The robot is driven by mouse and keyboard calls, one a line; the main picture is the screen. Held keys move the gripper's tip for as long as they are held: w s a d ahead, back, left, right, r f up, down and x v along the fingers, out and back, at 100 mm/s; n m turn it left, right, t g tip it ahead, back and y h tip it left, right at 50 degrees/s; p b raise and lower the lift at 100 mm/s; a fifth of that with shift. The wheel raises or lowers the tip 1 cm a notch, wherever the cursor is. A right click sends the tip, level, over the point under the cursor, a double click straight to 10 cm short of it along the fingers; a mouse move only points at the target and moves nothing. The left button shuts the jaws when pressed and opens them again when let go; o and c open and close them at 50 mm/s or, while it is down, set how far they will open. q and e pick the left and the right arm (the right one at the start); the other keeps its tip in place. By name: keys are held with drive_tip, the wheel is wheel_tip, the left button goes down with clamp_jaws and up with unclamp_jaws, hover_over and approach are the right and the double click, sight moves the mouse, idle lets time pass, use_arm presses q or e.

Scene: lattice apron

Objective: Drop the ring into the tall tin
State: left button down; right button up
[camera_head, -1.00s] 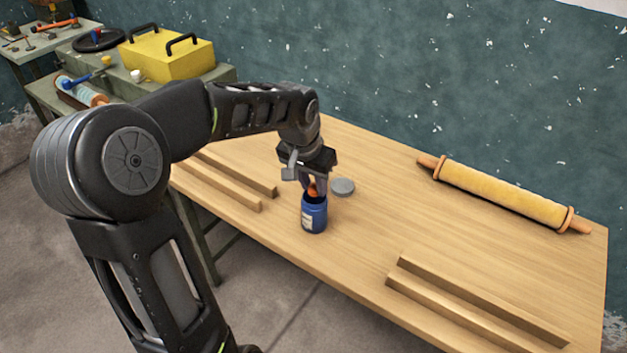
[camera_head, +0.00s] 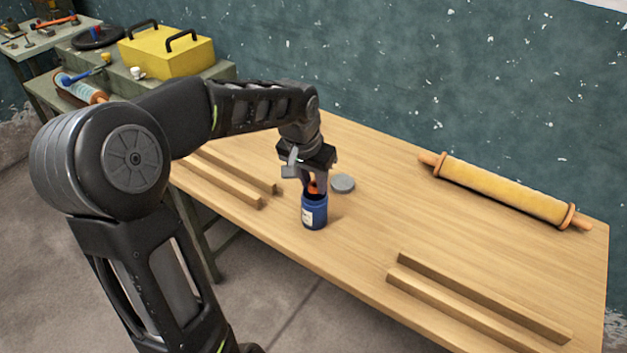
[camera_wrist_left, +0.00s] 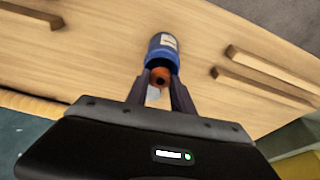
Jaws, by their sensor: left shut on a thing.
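The tall tin (camera_head: 314,213) is blue with a pale label and stands upright and open near the front edge of the table. My left gripper (camera_head: 313,186) points down right at the tin's mouth, shut on the orange ring (camera_head: 314,187). The left wrist view shows the ring (camera_wrist_left: 160,76) between the fingertips, in front of the opening of the tin (camera_wrist_left: 163,50). Whether the ring is above or slightly inside the rim is hard to tell. My right gripper is not in view.
A grey round lid (camera_head: 342,183) lies just right of the tin. Wooden strips lie at left (camera_head: 225,182) and front right (camera_head: 470,307). A yellow toolbox (camera_head: 168,55) stands on a side bench. The table's middle is clear.

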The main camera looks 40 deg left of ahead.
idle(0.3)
use_arm(q)
drive_tip(key=c, duration=1)
unclamp_jaws()
drive_tip(key=shift+r, duration=0.1)
drive_tip(key=v, duration=0.7)
drive_tip(key=shift+s+r, duration=0.1)
drive_tip(key=shift+r, duration=0.2)
